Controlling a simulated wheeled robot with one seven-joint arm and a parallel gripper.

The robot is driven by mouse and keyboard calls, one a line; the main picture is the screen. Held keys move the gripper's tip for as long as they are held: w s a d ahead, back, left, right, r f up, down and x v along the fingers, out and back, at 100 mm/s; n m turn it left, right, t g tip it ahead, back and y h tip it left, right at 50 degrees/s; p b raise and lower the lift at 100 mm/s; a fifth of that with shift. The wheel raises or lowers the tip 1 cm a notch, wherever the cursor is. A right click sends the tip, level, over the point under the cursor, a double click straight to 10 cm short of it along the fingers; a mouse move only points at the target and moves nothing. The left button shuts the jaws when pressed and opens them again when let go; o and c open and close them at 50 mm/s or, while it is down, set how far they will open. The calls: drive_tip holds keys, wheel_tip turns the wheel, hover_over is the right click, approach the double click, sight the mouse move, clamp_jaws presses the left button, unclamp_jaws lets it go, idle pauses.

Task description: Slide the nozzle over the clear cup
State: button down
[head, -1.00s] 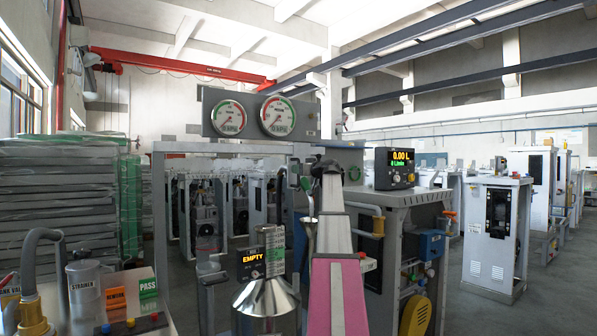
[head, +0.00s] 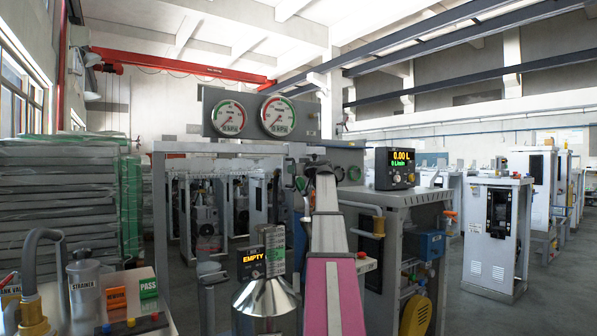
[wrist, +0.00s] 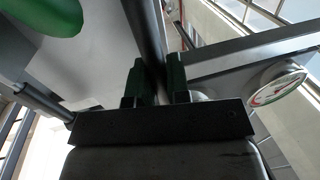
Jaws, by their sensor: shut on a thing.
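My gripper (wrist: 159,85) shows in the wrist view with two green fingers closed on a dark tube-like part, which I take for the nozzle (wrist: 151,40). In the head view my gripper (head: 302,183) is small and partly covered by my own arm, above and right of the metal cone vessel. The nozzle's tip cannot be made out. I cannot pick out a clear cup in either view; my arm may hide it. The shiny cone-topped vessel (head: 264,302) stands below, with a display reading EMPTY (head: 251,257) above it.
Two round gauges (head: 278,116) sit on a grey panel behind. A cabinet (head: 392,200) with a 0.00 L meter (head: 395,168) stands right of my arm. At left are a strainer canister (head: 84,285) and a panel with coloured buttons (head: 131,322). A grey frame post (head: 160,220) rises left of centre.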

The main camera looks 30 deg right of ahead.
drive_tip(key=s+a, duration=0.3)
drive_tip(key=a, duration=1.9)
drive_tip(key=s+a, duration=0.3)
drive_tip(key=a, duration=2)
drive_tip(key=shift+s, duration=0.2)
drive_tip(key=c, duration=1.1)
unclamp_jaws()
drive_tip(key=shift+a, duration=0.2)
drive_tip(key=v, duration=1)
drive_tip(key=shift+s+d, duration=0.2)
drive_tip(key=shift+s, duration=0.15)
